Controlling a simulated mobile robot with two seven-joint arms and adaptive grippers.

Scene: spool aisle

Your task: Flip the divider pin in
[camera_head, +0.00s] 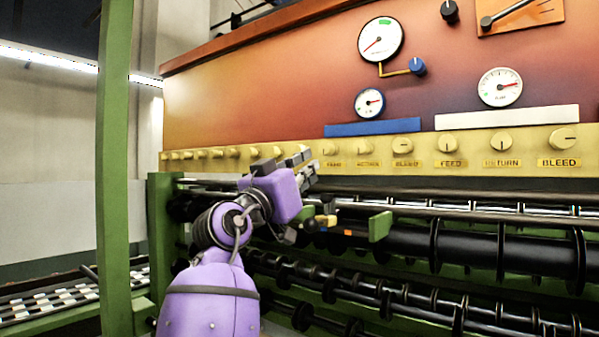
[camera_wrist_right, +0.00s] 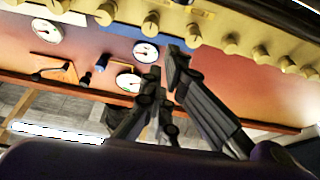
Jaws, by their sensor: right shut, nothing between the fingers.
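My right gripper (camera_head: 306,163) reaches up in front of the yellow knob rail at the middle of the head view. In the right wrist view its dark fingers (camera_wrist_right: 166,77) are close together with nothing between them. I cannot pick out the divider pin for certain. A small yellow and orange piece (camera_head: 326,221) shows below and right of the gripper, left of a green plate (camera_head: 380,226) on the rollers. The gripper is apart from both. My left gripper is not in view.
The yellow rail (camera_head: 400,150) carries several knobs, with labels such as FEED, RETURN and BLEED. Above it are gauges (camera_head: 381,39) on an orange panel. Black rollers (camera_head: 470,248) run below. A green post (camera_head: 115,150) stands at left.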

